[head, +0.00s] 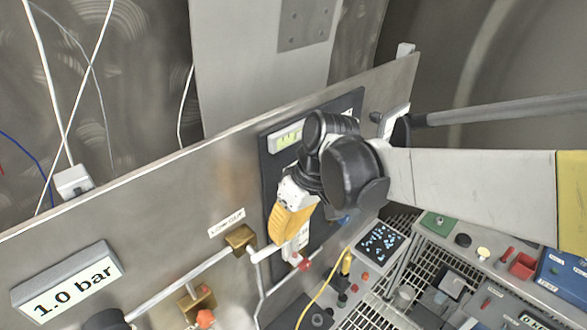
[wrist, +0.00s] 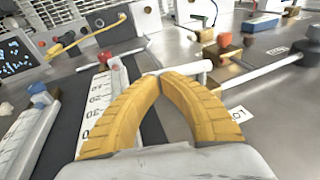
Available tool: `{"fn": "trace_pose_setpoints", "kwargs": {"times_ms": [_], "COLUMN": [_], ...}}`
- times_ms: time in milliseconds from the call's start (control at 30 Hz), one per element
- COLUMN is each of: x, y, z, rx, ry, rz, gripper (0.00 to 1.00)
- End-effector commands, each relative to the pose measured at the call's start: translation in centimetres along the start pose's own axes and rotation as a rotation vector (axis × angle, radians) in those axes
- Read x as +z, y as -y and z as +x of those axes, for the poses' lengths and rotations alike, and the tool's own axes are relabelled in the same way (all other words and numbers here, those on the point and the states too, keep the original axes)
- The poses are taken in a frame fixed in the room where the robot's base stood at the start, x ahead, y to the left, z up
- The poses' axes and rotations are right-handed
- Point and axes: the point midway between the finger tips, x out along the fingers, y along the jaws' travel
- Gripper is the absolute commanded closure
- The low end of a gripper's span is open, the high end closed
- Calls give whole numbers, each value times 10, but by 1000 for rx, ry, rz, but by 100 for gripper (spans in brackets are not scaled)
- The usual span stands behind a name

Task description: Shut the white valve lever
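The white valve lever (head: 264,254) is a short white bar by a brass valve block (head: 240,238) on the steel panel. In the wrist view the lever (wrist: 190,68) runs sideways just beyond my fingertips, toward the brass block (wrist: 222,52). My gripper (head: 277,240) has yellow fingers and points down along the panel, close to the lever. In the wrist view the two fingers of my gripper (wrist: 156,75) curve in and their tips meet, with nothing seen between them. The fingertips hide the lever's near end, and I cannot tell whether they touch it.
A dark board with a white scale (wrist: 98,100) lies beside my fingers. A red knob (head: 304,265) and a yellow cable (head: 325,288) are close by. A "1.0 bar" display (head: 68,283) is at lower left. Several devices crowd the bench (head: 490,262) at right.

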Motion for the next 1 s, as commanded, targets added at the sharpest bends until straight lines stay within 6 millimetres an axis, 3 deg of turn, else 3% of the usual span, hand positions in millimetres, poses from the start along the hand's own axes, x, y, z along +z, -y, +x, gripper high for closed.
{"fn": "trace_pose_setpoints", "kwargs": {"times_ms": [467,1000], "x": [7,13], "y": [-6,4], "z": [33,64], "rx": [6,7], "ry": [1,1], "rz": [-2,-2], "gripper": [100,100]}}
